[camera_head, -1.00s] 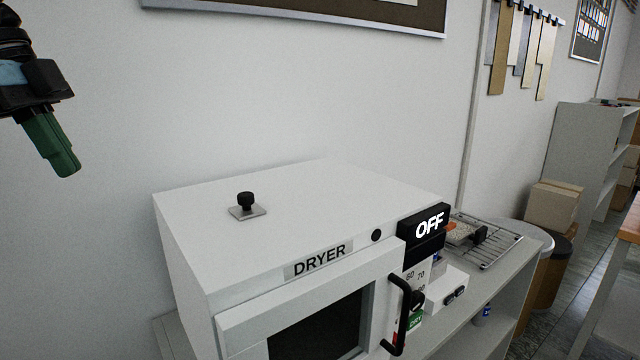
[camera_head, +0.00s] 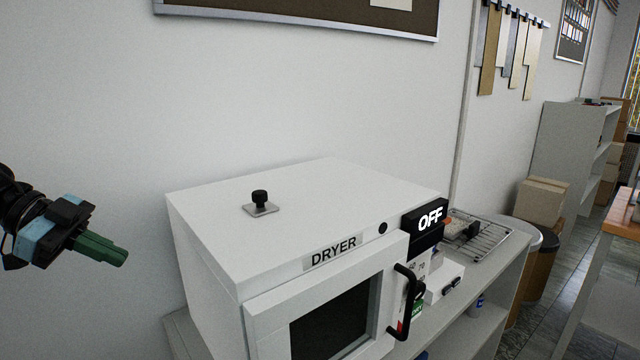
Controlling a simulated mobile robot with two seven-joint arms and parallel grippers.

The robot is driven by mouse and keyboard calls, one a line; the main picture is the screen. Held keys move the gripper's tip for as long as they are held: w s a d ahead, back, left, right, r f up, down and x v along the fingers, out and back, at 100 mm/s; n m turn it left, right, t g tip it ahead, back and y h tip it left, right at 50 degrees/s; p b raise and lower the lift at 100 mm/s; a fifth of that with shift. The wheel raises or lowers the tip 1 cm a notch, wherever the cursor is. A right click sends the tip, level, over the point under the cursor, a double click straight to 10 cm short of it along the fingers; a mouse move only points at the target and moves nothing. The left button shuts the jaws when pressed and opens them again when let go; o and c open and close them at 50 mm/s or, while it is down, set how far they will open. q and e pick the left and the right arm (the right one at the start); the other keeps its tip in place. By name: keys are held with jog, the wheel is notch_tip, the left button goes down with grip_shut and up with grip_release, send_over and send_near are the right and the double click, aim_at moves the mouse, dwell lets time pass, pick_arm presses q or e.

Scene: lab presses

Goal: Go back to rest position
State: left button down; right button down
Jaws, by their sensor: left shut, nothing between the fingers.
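My left gripper (camera_head: 103,250), with green fingers, comes in at the left edge of the head view. It is shut and empty, pointing to the right, in front of the wall and to the left of the dryer, apart from it. The white dryer (camera_head: 300,215) stands on a bench with its door (camera_head: 262,325) closed and its display (camera_head: 430,217) reading OFF. A black knob (camera_head: 260,198) on a small plate sits on its top. My right gripper is not in view.
A wire rack (camera_head: 482,243) lies on the bench right of the dryer. Cardboard boxes (camera_head: 541,200) and a grey shelf (camera_head: 568,145) stand farther right. A wooden-topped table (camera_head: 622,212) is at the right edge. The wall behind the dryer is flat.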

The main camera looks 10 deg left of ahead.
pick_arm(q)
jog(key=s+d+f+n+t+y, duration=0.1)
jog(key=s+f+n+t, duration=0.15)
jog(key=f, duration=0.85)
jog(key=s+d+f+n+t+y+p, duration=0.1)
jog(key=s+d+f+n+t, duration=0.2)
jog(key=f, duration=0.7)
jog(key=s+f+n+t+y, duration=0.1)
jog(key=f+n+t, duration=0.25)
jog(key=f, duration=0.75)
jog(key=s+d+f+n+g+y+p, duration=0.1)
jog(key=s+d+f+n+g+y, duration=0.3)
jog(key=s+d+f, duration=1.1)
jog(key=s+d+y, duration=0.1)
jog(key=s+d, duration=0.2)
jog(key=s, duration=0.1)
jog(key=shift+s+f, duration=0.35)
jog(key=shift+s, duration=0.05)
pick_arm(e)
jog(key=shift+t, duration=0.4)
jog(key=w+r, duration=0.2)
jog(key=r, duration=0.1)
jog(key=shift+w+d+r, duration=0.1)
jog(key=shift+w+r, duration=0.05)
